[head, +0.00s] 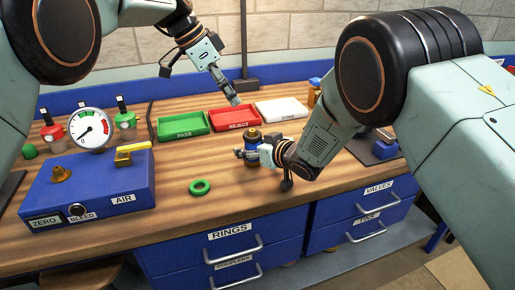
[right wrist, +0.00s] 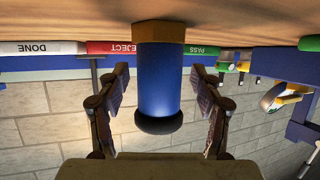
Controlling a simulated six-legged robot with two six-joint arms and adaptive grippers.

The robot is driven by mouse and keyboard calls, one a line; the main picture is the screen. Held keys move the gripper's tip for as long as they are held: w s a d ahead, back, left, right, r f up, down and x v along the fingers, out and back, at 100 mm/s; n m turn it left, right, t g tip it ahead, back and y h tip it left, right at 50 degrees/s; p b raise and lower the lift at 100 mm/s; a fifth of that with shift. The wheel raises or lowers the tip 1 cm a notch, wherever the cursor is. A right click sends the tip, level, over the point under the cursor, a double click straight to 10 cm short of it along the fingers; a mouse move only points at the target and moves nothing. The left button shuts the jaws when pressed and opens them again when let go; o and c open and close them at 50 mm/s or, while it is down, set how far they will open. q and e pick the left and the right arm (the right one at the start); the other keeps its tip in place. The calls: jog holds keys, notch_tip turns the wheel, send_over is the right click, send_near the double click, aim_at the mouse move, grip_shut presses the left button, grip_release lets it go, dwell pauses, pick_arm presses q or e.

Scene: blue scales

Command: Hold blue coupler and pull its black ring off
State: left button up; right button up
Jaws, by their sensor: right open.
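The blue coupler (head: 251,158) stands upright on the wooden bench, partly hidden by my right gripper in the head view. The right wrist view is upside down and shows the coupler's blue body (right wrist: 159,80), its brass foot (right wrist: 160,31) on the bench and the black ring (right wrist: 159,125) around its upper end. My right gripper (right wrist: 160,72) is open, with one finger on each side of the body and visible gaps to both. My left gripper (head: 234,100) hangs over the red tray, above and behind the coupler; its finger gap is too small to judge.
A green ring (head: 200,187) lies on the bench left of the coupler. Behind stand the green PASS tray (head: 183,125), red REJECT tray (head: 222,124) and white DONE tray (head: 282,109). A blue box (head: 90,190) with a gauge (head: 90,128) fills the left.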

jog(key=shift+w+f, duration=0.15)
jog(key=shift+w, duration=0.05)
